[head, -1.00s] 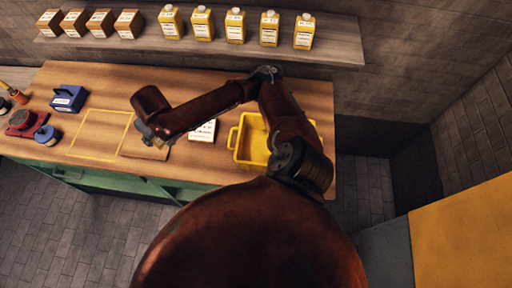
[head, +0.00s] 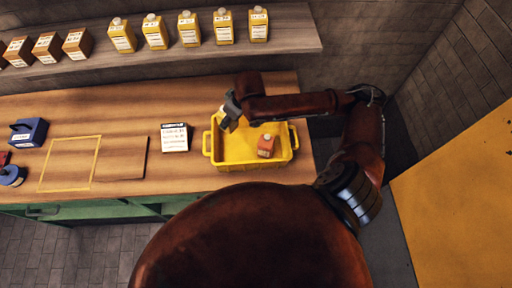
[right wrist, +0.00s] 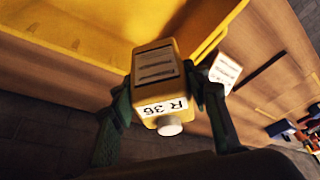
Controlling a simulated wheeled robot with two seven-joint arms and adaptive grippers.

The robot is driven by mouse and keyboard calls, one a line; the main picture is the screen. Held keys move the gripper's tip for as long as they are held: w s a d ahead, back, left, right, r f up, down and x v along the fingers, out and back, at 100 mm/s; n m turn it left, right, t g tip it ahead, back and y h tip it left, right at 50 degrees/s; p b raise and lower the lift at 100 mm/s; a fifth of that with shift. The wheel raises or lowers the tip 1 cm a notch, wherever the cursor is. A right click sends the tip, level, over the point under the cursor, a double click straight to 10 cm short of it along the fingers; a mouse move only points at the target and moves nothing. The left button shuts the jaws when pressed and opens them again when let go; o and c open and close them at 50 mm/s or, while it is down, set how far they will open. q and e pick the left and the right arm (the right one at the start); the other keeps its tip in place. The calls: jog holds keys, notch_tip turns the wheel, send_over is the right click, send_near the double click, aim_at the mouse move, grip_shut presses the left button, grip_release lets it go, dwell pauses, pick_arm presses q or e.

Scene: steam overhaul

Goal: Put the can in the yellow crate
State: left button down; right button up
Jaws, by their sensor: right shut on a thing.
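A yellow can (right wrist: 156,72) with a white cap and an "R 36" label is held between the dark fingers of my right gripper (right wrist: 162,92) in the right wrist view. In the head view my right gripper (head: 230,112) is over the back left part of the yellow crate (head: 228,158), and the can is mostly hidden there. The crate also fills the upper left of the right wrist view (right wrist: 70,68). Whether the can touches the crate I cannot tell. An orange-brown carton (head: 266,146) sits inside the crate at the right. My left gripper is out of view.
A yellow outlined square (head: 70,163) and a blue box (head: 29,132) are farther left on the wooden bench (head: 130,101). Yellow cans (head: 189,28) and brown boxes (head: 47,47) stand on the shelf behind.

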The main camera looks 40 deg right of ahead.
jog(key=s+d+f+n+y, duration=0.1)
jog(key=s+d+f+n, duration=0.2)
jog(key=s+f, duration=0.1)
jog(key=b, duration=0.1)
send_over(247, 149)
notch_tip(247, 149, down, 5)
jog(key=shift+n, duration=0.4)
jog(key=shift+w+f, duration=0.15)
jog(key=shift+f, duration=2.3)
jog(key=o, duration=1.4)
jog(key=shift+f, duration=0.1)
